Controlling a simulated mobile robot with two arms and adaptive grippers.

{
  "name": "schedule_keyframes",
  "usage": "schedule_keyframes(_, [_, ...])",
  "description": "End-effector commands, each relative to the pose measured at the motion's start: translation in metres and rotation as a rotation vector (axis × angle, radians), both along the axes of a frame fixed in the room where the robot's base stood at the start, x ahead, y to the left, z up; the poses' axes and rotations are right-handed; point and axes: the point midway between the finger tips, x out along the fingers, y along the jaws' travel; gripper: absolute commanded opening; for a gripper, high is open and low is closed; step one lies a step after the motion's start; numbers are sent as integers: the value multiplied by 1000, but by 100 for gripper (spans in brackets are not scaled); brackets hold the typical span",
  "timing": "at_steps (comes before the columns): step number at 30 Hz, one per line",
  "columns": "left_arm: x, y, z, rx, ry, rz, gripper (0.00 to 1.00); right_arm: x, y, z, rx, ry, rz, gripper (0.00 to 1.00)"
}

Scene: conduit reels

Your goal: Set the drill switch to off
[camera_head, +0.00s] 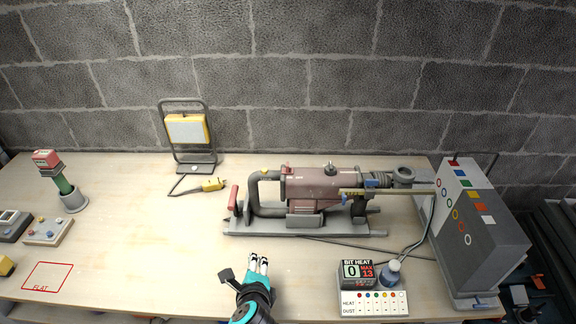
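The drill (320,184) is a dull red motor body with a grey loop handle (264,200) on its left. It lies on a grey stand (300,228) at the middle of the bench. A small yellow part (264,172) sits on top of the handle, and small parts show on top of the body. I cannot tell which part is the switch or how it is set. My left gripper (259,261) is near the bench's front, below and left of the drill, apart from it. Its two fingertips show a small gap with nothing between them. My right gripper is not in view.
A bit heat display (357,273) and a blue bottle (390,272) stand at the front right, near a grey control box (485,225). A work lamp (187,130) and yellow plug (212,184) are at the back left. Bench around my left gripper is clear.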

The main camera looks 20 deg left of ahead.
Motion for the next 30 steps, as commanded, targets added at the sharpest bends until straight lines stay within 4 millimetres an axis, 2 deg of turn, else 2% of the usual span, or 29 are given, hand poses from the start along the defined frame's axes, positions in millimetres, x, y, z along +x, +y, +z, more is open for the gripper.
schedule_keyframes(1, [19, -8, 25, 177, -34, -106, 31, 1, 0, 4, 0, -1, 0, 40])
schedule_keyframes(3, [40, -20, 58, 454, -69, -240, 31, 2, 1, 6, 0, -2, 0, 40])
schedule_keyframes(6, [59, -39, 95, 792, -104, -364, 31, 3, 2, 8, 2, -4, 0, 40])
schedule_keyframes(10, [69, -57, 124, 1067, -124, -434, 31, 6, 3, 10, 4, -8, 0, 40])
schedule_keyframes(13, [73, -62, 133, 1154, -128, -450, 31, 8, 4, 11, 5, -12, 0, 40])
schedule_keyframes(17, [85, -59, 135, 1171, -126, -452, 31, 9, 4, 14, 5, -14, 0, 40])
schedule_keyframes(20, [101, -54, 136, 1168, -126, -450, 31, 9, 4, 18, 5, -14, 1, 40])
schedule_keyframes(30, [173, -33, 136, 1165, -125, -449, 31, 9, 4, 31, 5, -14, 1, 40])
